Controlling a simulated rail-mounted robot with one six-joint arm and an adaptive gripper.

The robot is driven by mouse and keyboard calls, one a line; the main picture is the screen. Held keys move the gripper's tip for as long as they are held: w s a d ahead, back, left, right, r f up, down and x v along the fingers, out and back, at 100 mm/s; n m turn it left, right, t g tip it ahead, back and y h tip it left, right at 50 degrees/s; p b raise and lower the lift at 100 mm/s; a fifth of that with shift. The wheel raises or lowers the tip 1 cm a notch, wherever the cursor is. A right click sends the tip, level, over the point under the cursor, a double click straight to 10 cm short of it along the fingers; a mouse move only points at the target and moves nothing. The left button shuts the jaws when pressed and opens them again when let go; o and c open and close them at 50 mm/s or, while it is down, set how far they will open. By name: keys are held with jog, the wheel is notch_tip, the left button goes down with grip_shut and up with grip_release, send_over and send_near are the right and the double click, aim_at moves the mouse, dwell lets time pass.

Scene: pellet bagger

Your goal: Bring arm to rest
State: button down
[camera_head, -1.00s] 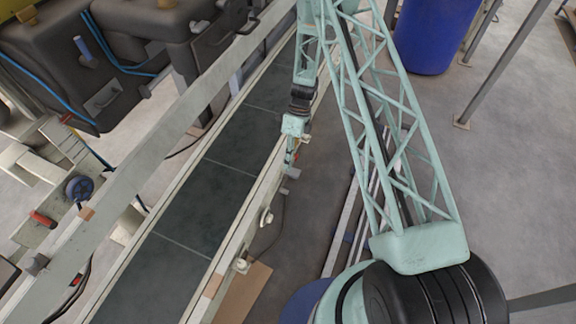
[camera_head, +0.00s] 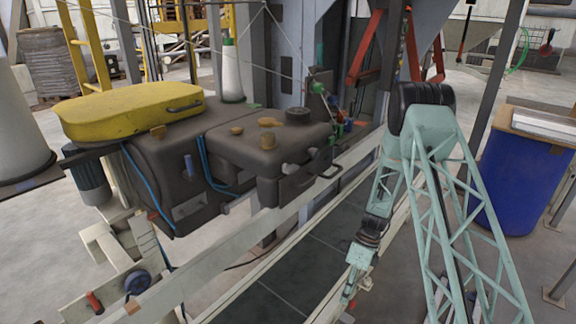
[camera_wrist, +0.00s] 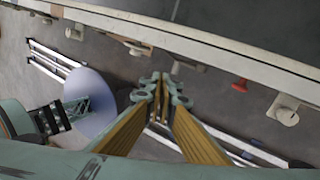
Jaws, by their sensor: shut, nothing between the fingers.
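My gripper (camera_wrist: 162,84) is in the middle of the wrist view. Its two fingers, with yellow-brown inner faces, meet at the tips with nothing between them. In the head view my green lattice arm is folded at the right, with the elbow at the top. The gripper end (camera_head: 347,298) hangs low there, beside the conveyor's right side rail, small and partly hard to make out. In the wrist view the conveyor's pale side rail (camera_wrist: 215,52) runs just beyond the fingertips, apart from them.
The dark conveyor belt (camera_head: 277,300) runs left of my arm. A dark machine with a yellow cover (camera_head: 130,108) stands at the left. A blue barrel (camera_head: 525,180) and a grey post (camera_head: 492,100) stand at the right. A red knob (camera_wrist: 242,84) sticks out near the rail.

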notch_tip(320, 180, up, 25)
jog(key=n+t, duration=0.2)
jog(key=n, duration=0.4)
jog(key=s+a+r+n+t+h, duration=0.1)
jog(key=s+r+n, duration=0.3)
jog(key=r, duration=0.7)
jog(key=s+a+r+n+h, duration=0.15)
jog(key=s+r, duration=0.35)
jog(key=r, duration=0.5)
jog(key=s+r+n+t, duration=0.2)
jog(key=s+r+n, duration=0.5)
jog(key=s+r, duration=0.7)
jog(key=s+d+r+n+t, duration=0.1)
jog(key=s+n, duration=0.1)
jog(key=s, duration=0.7)
jog(key=s+r+n+t, duration=0.1)
jog(key=s+r+n, duration=0.1)
jog(key=s, duration=0.8)
jog(key=shift+d+r+n+t+h, duration=0.3)
jog(key=shift+d+n+h, duration=0.1)
jog(key=shift+n, duration=0.45)
